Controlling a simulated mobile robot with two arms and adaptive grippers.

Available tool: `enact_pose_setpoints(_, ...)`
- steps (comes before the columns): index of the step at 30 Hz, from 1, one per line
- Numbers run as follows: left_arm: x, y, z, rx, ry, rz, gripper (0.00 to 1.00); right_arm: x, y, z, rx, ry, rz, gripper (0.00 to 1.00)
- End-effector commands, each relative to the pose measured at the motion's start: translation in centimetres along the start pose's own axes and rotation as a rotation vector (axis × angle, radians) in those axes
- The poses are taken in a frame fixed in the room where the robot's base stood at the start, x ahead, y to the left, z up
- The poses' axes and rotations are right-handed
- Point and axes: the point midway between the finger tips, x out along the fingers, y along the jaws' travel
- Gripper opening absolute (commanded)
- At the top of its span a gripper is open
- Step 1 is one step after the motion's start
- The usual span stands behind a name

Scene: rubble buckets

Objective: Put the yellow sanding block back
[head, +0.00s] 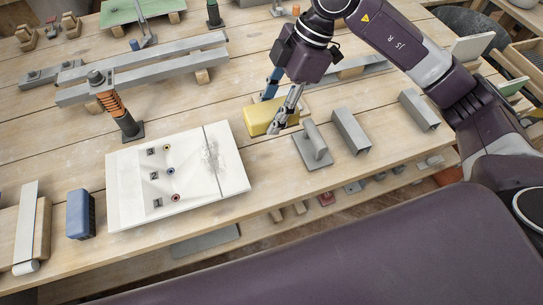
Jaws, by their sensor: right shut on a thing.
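The yellow sanding block (258,115) is in the middle of the head view, over the wooden workbench. My right gripper (280,122) reaches down from the upper right and is shut on the block's right part. The fingers hide some of that end. I cannot tell whether the block touches the bench or is slightly above it. My left gripper is not in view.
A white panel (130,205) with small fittings lies to the left. A grey float (313,146) and grey channel pieces (350,131) lie close to the right. An orange-sprung post (120,114) and long grey bars (160,79) lie further left.

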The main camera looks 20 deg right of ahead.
Motion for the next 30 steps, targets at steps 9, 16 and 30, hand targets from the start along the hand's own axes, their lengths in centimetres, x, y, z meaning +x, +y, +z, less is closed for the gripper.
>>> enact_pose_setpoints(9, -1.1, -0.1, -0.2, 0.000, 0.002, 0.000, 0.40, 8.0, -0.2, 3.4, 0.001, -0.001, -0.007, 0.13)
enact_pose_setpoints(16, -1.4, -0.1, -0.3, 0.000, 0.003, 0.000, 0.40, 11.5, 0.0, 4.8, -0.002, 0.000, -0.003, 0.13)
enact_pose_setpoints(30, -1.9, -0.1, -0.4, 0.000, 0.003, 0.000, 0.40, 15.9, -0.1, 6.7, -0.003, -0.001, -0.003, 0.13)
